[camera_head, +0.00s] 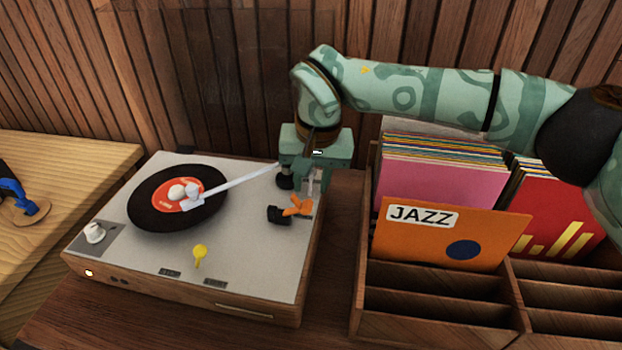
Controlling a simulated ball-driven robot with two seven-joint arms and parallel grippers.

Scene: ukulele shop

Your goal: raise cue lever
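The record player (245,262) has a grey top and wooden sides. A small orange lever (297,205) with a black base sits at its right side, and I take it for the cue lever. A black record with an orange label (150,212) lies on the platter. The white tonearm (238,182) reaches over the record, its head near the label. My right gripper (312,183) points down at the back right of the player, just behind and above the orange lever. Its fingers are small, and their gap is unclear. My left gripper is out of view.
A yellow knob (200,251) and a white knob (95,232) are on the player's top. A wooden record rack (440,312) with sleeves, one marked JAZZ (440,242), stands close at right. A blue and black object (22,197) lies on the left wooden table.

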